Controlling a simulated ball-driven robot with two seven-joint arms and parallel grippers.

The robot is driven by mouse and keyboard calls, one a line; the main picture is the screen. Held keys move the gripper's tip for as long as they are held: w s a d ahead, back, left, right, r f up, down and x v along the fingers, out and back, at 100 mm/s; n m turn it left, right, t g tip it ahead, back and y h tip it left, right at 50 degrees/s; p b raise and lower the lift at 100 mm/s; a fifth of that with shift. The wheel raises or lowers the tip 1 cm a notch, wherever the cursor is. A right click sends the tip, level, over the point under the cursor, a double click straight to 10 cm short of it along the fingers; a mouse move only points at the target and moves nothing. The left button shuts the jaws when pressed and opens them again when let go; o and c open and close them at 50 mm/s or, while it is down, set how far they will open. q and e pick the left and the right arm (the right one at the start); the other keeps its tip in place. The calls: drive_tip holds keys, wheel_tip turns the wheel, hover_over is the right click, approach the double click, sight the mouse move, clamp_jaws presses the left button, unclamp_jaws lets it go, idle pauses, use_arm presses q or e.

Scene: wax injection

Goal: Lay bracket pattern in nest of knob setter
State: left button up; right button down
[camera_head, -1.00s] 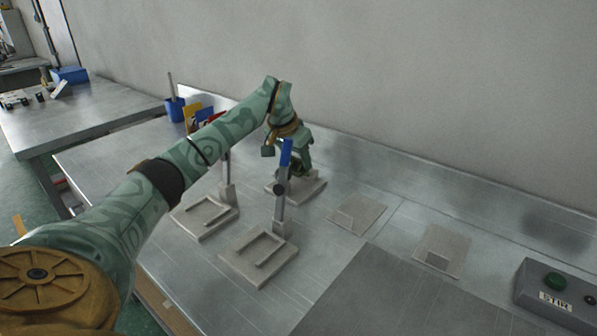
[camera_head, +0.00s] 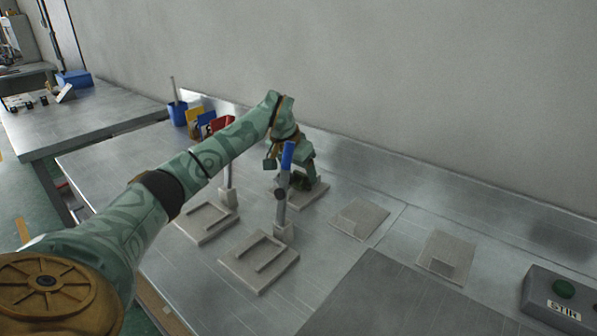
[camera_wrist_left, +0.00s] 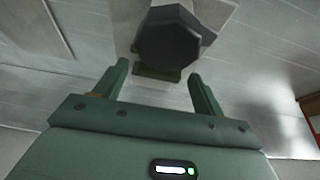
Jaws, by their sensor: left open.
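My left gripper (camera_head: 301,180) is over the rear fixture, its fingers pointing down. In the left wrist view it is open (camera_wrist_left: 158,85), with a gap between the fingers. A dark eight-sided knob (camera_wrist_left: 168,38) stands just beyond the fingertips, on a pale base. A small dark green piece (camera_wrist_left: 157,74) shows at the knob's lower edge, in line with the gap; I cannot tell whether it is the bracket pattern. The rear fixture's pale base (camera_head: 312,195) is partly hidden by the gripper and by a blue-handled lever. My right gripper is not in view.
Two pale fixtures with upright posts, one front (camera_head: 248,272) and one left (camera_head: 200,233), stand close to my arm. A button box (camera_head: 560,300) sits far right.

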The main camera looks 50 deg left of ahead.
use_arm(q)
drive_tip(key=p+v, duration=0.4)
drive_tip(key=v, duration=0.7)
drive_tip(key=shift+s+r, duration=0.15)
drive_tip(key=shift+r, duration=0.15)
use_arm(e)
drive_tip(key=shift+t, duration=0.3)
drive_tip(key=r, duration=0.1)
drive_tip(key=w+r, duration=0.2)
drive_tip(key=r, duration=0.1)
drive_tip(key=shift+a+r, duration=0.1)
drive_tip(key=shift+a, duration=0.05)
use_arm(q)
drive_tip(key=shift+f, duration=0.1)
